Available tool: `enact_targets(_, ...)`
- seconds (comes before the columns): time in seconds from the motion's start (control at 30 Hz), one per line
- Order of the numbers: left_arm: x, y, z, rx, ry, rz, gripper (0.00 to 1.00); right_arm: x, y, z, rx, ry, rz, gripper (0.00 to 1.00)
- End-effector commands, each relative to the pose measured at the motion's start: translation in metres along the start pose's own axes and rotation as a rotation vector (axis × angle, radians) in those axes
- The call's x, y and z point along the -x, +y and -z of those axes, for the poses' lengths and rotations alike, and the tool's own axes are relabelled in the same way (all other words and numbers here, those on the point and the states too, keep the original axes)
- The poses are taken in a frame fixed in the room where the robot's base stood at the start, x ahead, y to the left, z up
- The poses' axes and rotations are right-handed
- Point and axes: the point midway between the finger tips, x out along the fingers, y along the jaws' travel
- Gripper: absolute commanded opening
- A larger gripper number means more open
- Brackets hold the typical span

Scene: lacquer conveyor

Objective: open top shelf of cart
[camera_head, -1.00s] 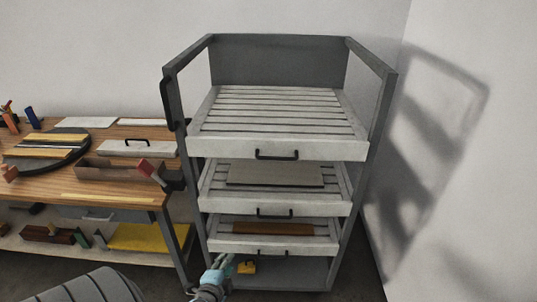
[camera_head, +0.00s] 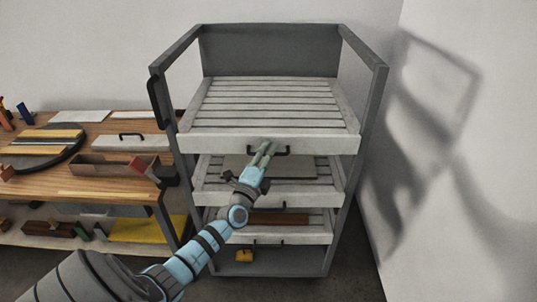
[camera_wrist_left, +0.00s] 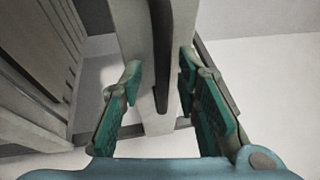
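The grey cart (camera_head: 375,100) stands against the wall with slatted shelves stacked in it. The top shelf (camera_head: 205,143) has a pale front panel, which also shows in the wrist view (camera_wrist_left: 186,30), with a dark bar handle (camera_head: 287,151). My left gripper (camera_head: 265,148) is at this handle, its fingers overlapping it in the head view. In the left wrist view its green-padded fingers (camera_wrist_left: 160,90) are apart, with the dark handle (camera_wrist_left: 160,50) between them. Whether the pads touch the handle I cannot tell. My right gripper is not in view.
The middle shelf (camera_head: 210,195) holds a flat board (camera_head: 300,168); the lower shelf (camera_head: 222,231) holds a brown piece. A yellow object (camera_head: 244,256) lies at the cart's bottom. A wooden workbench (camera_head: 95,197) with tools and boxes stands left. A wall closes the right side.

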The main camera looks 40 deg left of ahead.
Motion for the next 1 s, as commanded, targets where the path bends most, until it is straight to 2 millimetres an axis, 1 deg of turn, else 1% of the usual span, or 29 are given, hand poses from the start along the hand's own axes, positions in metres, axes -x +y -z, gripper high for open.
enact_targets(0.1, -0.004, 0.000, 0.000, 0.002, 0.000, -0.001, 0.30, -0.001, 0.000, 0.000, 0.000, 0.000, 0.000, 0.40)
enact_targets(0.27, -0.004, 0.000, 0.000, 0.002, 0.000, -0.001, 0.30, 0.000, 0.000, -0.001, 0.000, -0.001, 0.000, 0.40)
enact_targets(0.3, -0.004, 0.000, 0.000, 0.001, 0.000, -0.001, 0.27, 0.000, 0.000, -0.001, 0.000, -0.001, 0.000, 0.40)
enact_targets(0.47, -0.003, 0.000, 0.000, 0.001, 0.000, -0.001, 0.01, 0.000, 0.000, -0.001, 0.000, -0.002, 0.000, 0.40)
enact_targets(0.5, -0.003, 0.000, 0.000, 0.001, 0.000, -0.001, 0.00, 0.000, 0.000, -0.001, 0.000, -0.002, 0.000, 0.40)
enact_targets(0.83, -0.002, 0.000, 0.000, 0.000, 0.000, -0.002, 0.00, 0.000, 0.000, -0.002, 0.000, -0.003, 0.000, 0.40)
enact_targets(1.0, 0.007, -0.002, 0.006, 0.000, 0.004, -0.003, 0.00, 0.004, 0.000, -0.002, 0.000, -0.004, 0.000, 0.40)
